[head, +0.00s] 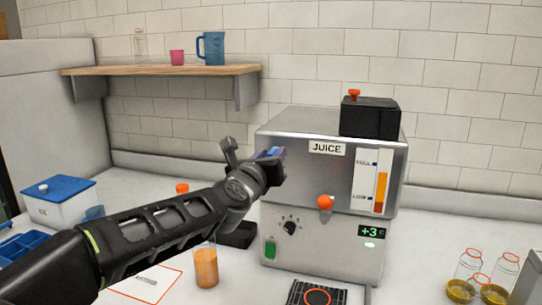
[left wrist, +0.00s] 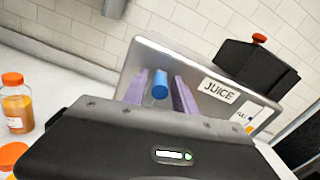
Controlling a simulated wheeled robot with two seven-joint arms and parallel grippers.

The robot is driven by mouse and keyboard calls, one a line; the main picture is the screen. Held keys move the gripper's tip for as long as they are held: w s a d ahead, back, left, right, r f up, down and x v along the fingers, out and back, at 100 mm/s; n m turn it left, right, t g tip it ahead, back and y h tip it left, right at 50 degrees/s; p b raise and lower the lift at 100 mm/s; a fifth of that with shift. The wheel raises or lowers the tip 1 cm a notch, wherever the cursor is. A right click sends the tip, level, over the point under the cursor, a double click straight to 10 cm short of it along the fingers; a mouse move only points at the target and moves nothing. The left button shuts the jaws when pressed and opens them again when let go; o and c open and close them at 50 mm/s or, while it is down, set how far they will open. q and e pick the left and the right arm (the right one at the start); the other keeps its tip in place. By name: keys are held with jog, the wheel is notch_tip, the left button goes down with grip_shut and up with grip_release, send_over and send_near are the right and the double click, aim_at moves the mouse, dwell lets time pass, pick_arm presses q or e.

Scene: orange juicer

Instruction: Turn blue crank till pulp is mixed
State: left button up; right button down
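The juicer (head: 325,235) is a steel box labelled JUICE with an orange tap, a dial and a level gauge. My left gripper (head: 270,154) reaches its upper left side. In the left wrist view, the purple fingers of my left gripper (left wrist: 160,88) stand apart, one on each side of the blue crank (left wrist: 160,85). Gaps seem to show between the crank and both fingers. In the head view the crank is mostly hidden behind my gripper. The pulp is not visible. My right gripper is not in view.
A black hopper (head: 370,117) with an orange knob sits on the juicer. Bottles (head: 468,264) stand at the right. A wooden shelf (head: 160,69) holds cups. A blue-lidded box (head: 58,200) is at the left.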

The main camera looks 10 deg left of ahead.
pick_arm(q)
grip_shut()
jog(key=shift+d+m, duration=0.1)
jog(key=shift+m, duration=0.2)
dwell(0.3)
